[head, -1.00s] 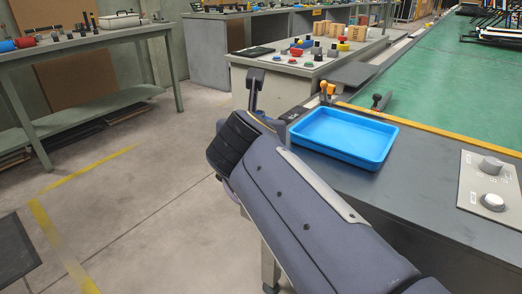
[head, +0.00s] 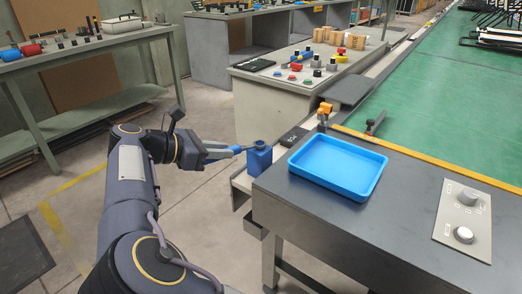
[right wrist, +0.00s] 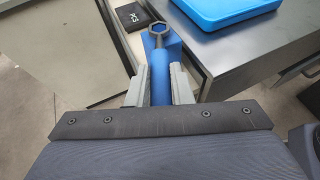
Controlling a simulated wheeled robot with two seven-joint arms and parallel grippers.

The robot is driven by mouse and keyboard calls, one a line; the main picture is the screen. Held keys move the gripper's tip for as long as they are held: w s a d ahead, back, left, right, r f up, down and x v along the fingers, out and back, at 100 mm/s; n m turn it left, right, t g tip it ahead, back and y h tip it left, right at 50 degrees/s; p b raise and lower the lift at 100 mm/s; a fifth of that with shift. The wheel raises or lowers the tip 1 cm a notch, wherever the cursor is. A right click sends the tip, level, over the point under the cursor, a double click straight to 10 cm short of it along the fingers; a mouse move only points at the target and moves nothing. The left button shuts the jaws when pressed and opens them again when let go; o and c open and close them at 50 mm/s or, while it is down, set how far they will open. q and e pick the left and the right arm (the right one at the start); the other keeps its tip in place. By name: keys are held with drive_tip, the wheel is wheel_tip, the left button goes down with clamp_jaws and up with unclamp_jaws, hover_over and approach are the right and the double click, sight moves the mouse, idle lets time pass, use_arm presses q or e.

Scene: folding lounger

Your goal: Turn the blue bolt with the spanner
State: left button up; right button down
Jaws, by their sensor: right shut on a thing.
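My right gripper (head: 214,152) is shut on the spanner, gripping its blue handle (right wrist: 160,78) between two grey fingers. The spanner's dark ring end (right wrist: 157,28) points away from me. A blue block-like piece (head: 258,161) with a narrower blue top, which seems to be the bolt, stands beside the workbench's left end. In the head view, the spanner's tip reaches this top. In the right wrist view, the ring overlaps the blue piece (right wrist: 177,50); I cannot tell whether it sits around a bolt head. My left gripper is not in view.
A blue tray (head: 338,166) lies on the grey workbench (head: 330,215), right of the blue piece. A control plate with two knobs (head: 463,218) is at the right. A bench with small coloured parts (head: 300,72) stands behind. The floor at left is open.

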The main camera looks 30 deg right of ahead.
use_arm(q)
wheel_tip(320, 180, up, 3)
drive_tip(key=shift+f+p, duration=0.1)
drive_tip(key=shift+p, duration=0.7)
use_arm(e)
drive_tip(key=shift+w+d+m+g, duration=0.1)
drive_tip(key=shift+w+m+g, duration=0.55)
drive_tip(key=shift+m+g, duration=0.2)
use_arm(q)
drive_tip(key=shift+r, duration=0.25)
use_arm(e)
drive_tip(key=shift+r, duration=0.75)
